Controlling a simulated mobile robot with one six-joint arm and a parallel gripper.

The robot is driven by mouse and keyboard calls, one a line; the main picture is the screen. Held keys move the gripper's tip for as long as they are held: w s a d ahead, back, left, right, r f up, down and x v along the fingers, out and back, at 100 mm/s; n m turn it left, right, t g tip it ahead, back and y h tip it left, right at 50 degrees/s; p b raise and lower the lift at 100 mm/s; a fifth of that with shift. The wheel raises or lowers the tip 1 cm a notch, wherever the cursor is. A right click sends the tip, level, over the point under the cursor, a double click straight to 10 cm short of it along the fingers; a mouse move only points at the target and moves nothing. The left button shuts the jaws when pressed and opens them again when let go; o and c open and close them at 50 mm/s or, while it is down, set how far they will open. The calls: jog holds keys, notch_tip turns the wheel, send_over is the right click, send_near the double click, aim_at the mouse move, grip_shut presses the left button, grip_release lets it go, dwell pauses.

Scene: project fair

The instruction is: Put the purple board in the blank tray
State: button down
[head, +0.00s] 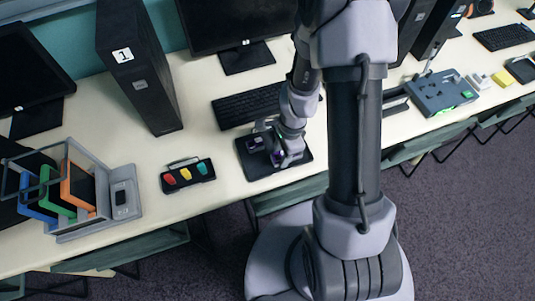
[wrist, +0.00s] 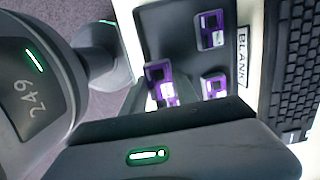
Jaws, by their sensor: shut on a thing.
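The blank tray is a dark, shallow tray (head: 248,172) on the table in front of a keyboard. In the wrist view the tray (wrist: 180,30) carries a white BLANK label on its edge. My gripper (head: 283,155) is over the tray, low down, shut on a purple board (wrist: 160,72). The held board looks tilted, and its lower part is hidden by my gripper. Two other purple boards lie in the tray, one farther up (wrist: 211,28) and one beside the held board (wrist: 214,86). I cannot tell whether the held board touches the tray.
A keyboard (head: 246,106) lies just behind the tray. Left of it is a small dark case (head: 188,177) with red, yellow and teal pieces. A grey rack (head: 98,220) with coloured panels stands at far left. A black computer tower (head: 138,75) marked 1 stands behind.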

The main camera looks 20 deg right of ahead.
aim_at(268, 161)
jog(key=w+a, duration=0.2)
jog(key=shift+w+a+f, duration=0.2)
jog(key=shift+w+a, duration=0.05)
jog(key=shift+a, duration=0.1)
jog(key=shift+w+a+f+b, duration=0.15)
jog(key=shift+f+b, duration=0.15)
notch_tip(268, 161, down, 3)
jog(key=shift+r+b, duration=0.1)
jog(key=shift+b, duration=0.9)
jog(key=shift+f, duration=0.25)
jog(key=c, duration=0.9)
grip_release()
jog(key=shift+c, duration=0.2)
